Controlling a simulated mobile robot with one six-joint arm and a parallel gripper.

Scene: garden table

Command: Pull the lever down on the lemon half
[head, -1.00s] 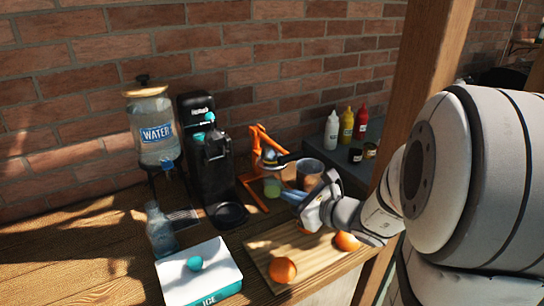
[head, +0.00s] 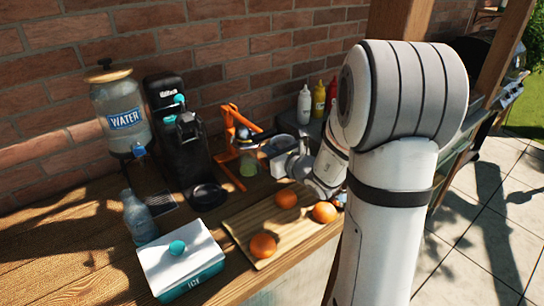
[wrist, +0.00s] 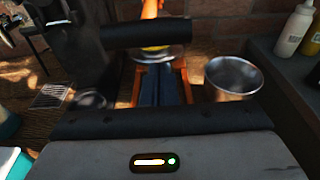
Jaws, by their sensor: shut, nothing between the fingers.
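A yellow piece, likely the lemon half (wrist: 157,48), shows above a metal rim there. A dark bar (wrist: 150,33) crosses just in front of it; I cannot tell if this is the lever. My gripper (wrist: 158,72) is shut and empty, its bluish fingers pointing at the press. In the head view my gripper (head: 268,158) is just right of the press, partly hidden.
A metal cup (wrist: 232,76) stands close to the right of my fingers. The coffee machine (head: 176,135) and water dispenser (head: 122,115) stand left. A cutting board (head: 240,222) with oranges (head: 263,246) and an ice box (head: 180,265) lie in front. Bottles (head: 304,104) stand behind right.

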